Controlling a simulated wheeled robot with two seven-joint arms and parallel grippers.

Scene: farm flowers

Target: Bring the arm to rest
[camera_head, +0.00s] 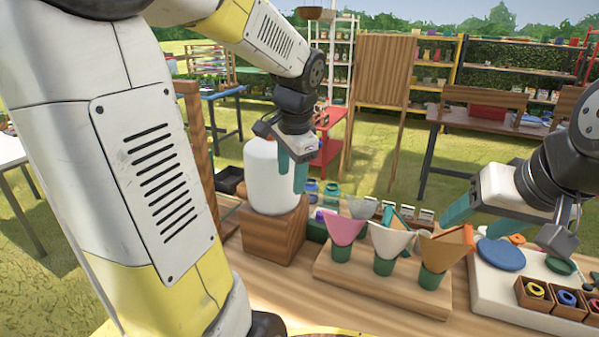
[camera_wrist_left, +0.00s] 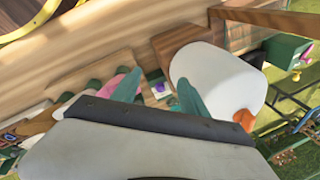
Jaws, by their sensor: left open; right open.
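My left arm (camera_head: 150,150) comes in from the left and bends over the table. My left gripper (camera_head: 292,180) hangs with its fingers down, open and empty, in front of a white cylinder (camera_head: 262,180) on a wooden block (camera_head: 270,236). In the left wrist view the green fingers of my left gripper (camera_wrist_left: 158,82) stand apart beside the white cylinder (camera_wrist_left: 212,75); I cannot tell whether they touch it. My right gripper (camera_head: 480,222) is open and empty at the right, above the white tray.
A wooden stand (camera_head: 370,284) holds pink, white and orange cones in green bases. A white tray (camera_head: 500,300) at the right holds a blue disc (camera_head: 501,254) and small boxes with coloured rings. Jars (camera_head: 322,190) stand behind. Shelves and tables stand on the grass beyond.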

